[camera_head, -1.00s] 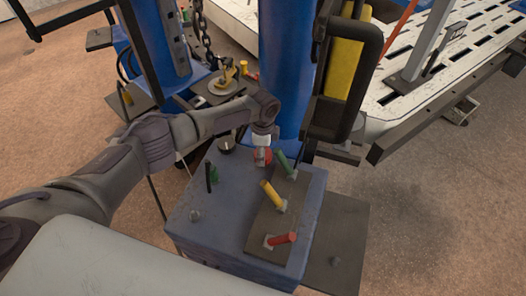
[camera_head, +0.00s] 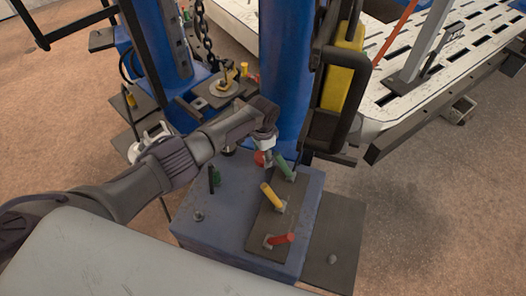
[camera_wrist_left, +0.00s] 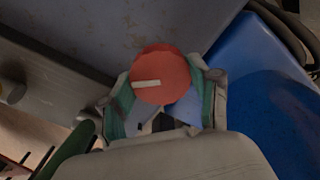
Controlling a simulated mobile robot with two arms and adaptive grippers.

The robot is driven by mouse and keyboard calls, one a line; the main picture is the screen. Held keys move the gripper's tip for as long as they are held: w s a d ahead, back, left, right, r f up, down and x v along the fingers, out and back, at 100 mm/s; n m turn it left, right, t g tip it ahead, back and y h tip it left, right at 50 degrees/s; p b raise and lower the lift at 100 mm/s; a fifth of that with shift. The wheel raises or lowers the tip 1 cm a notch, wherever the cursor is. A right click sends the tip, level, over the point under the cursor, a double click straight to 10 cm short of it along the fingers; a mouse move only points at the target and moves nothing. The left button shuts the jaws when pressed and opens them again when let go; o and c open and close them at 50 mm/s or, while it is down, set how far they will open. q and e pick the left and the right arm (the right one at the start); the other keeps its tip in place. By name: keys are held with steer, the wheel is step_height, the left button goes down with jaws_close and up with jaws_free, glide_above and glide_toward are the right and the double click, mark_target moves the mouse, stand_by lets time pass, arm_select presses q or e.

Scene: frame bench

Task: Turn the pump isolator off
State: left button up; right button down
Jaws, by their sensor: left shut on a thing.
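The pump isolator appears to be the red round knob (camera_head: 260,158) at the back of the blue box (camera_head: 230,215), beside the blue column. In the left wrist view the knob (camera_wrist_left: 160,72) shows a flat red face with a short pale mark lying nearly level, slightly tilted. The knob's base is hidden. My right gripper is not in view.
Green (camera_head: 285,166), yellow (camera_head: 272,196) and red (camera_head: 282,239) levers stand on a dark plate close to the knob. A black post (camera_head: 211,180) stands on the box's left. The blue column (camera_head: 287,75) rises just behind. A slotted white table (camera_head: 470,50) is at right.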

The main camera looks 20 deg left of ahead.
arm_select(q)
steer(key=n+p, duration=0.2)
steer(key=n, duration=0.3)
steer(key=shift+d+r+n, duration=0.1)
steer(key=shift+n, duration=0.2)
steer(key=shift+n+p, duration=0.6)
steer(key=shift+n, duration=1.6)
steer(key=shift+w, duration=0.1)
steer(key=o, duration=1)
steer(key=shift+o, duration=0.8)
